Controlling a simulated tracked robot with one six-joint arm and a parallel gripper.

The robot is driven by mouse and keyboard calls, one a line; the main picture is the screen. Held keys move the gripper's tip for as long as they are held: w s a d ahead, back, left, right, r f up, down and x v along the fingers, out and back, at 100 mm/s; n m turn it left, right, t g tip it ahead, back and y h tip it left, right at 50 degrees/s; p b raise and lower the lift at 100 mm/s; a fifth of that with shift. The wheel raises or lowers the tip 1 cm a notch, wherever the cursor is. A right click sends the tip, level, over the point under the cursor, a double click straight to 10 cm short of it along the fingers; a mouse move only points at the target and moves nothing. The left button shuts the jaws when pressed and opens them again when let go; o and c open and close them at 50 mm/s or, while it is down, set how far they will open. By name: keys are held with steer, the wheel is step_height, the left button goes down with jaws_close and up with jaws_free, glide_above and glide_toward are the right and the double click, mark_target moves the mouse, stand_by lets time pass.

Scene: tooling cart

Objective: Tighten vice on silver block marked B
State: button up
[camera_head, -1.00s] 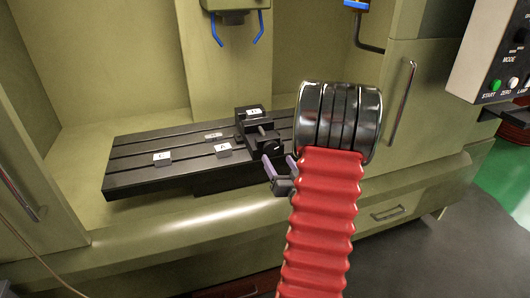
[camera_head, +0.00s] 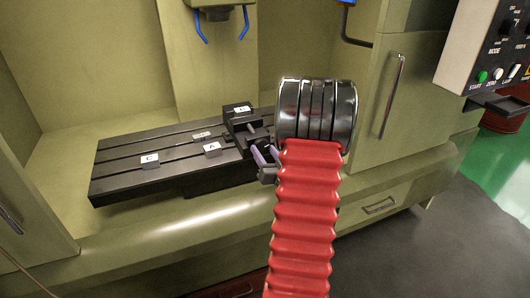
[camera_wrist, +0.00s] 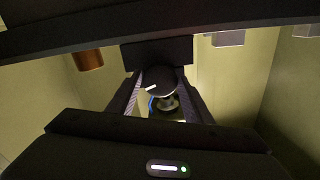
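The black vice (camera_head: 236,124) stands on the slotted table. A block with a white label (camera_head: 242,109) sits at its top between the jaws; the letter is too small to read surely. In the wrist view a round black knob (camera_wrist: 161,80) with a white mark lies between my fingers. My gripper (camera_head: 264,152) is in front of the vice, its purple fingers apart. In the wrist view my gripper (camera_wrist: 160,88) has one finger on each side of the knob. I cannot tell whether they touch it.
Blocks marked C (camera_head: 149,161) and A (camera_head: 212,150) lie on the table (camera_head: 120,185), left of the vice. Another small labelled block (camera_head: 201,135) lies behind A. Blue nozzles (camera_head: 222,25) hang above. A control panel (camera_head: 490,45) is at the right.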

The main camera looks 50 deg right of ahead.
steer(key=c, duration=0.5)
steer(key=shift+s+d, duration=0.1)
steer(key=shift+d, duration=0.2)
steer(key=shift+c, duration=0.2)
steer(key=shift+a, duration=0.15)
steer(key=shift+m, duration=0.4)
